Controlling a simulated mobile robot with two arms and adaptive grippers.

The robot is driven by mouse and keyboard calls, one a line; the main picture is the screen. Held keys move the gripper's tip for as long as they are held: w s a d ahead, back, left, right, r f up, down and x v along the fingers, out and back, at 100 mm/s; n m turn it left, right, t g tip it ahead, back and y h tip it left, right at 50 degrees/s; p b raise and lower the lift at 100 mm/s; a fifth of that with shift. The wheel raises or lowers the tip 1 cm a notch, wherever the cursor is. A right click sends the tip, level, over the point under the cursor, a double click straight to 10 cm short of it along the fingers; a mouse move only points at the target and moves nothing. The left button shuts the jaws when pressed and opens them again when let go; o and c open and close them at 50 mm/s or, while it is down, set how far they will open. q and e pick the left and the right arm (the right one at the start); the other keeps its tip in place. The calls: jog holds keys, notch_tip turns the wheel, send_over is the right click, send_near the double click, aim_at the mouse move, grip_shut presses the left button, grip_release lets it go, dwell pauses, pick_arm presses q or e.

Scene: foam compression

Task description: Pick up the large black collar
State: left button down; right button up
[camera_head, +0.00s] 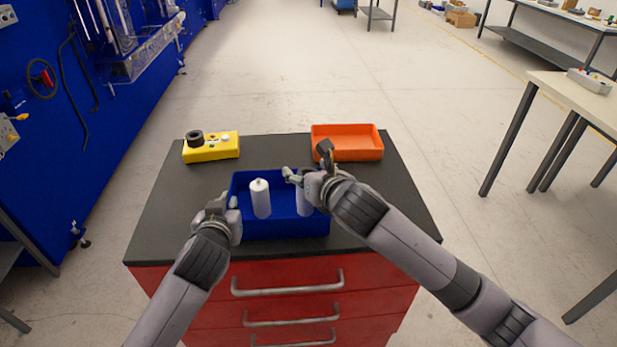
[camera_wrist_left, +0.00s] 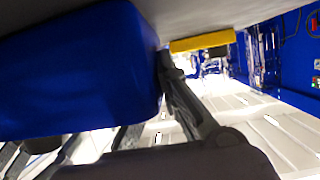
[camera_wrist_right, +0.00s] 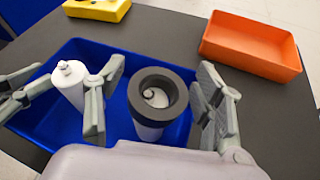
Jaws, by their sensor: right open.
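A thick black collar (camera_wrist_right: 158,95) sits around the top of a white cylinder (camera_wrist_right: 149,131) in the blue bin in the right wrist view. My right gripper (camera_wrist_right: 158,88) is open, with one finger on each side of this collar and visible gaps. In the head view, my right gripper (camera_head: 306,165) covers it. Another black ring (camera_head: 195,138) lies on the yellow box; I cannot compare their sizes surely. A second white cylinder (camera_head: 260,199) stands bare in the bin. My left gripper (camera_head: 220,208) is beside the bin's left wall; its jaw opening is unclear.
The blue bin (camera_head: 282,229) stands on the dark top of a red drawer cabinet (camera_head: 160,222). The yellow box (camera_head: 223,150) is at the back left, and an empty orange tray (camera_head: 360,154) at the back right.

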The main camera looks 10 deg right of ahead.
jog(key=c, duration=1.3)
notch_tip(320, 180, up, 12)
jog(key=n, duration=0.1)
jog(key=shift+c, duration=0.2)
jog(key=shift+h, duration=0.4)
jog(key=f, duration=0.9)
jog(key=shift+s+a+f, duration=0.1)
jog(key=shift+a+f, duration=0.1)
jog(key=shift+a, duration=0.05)
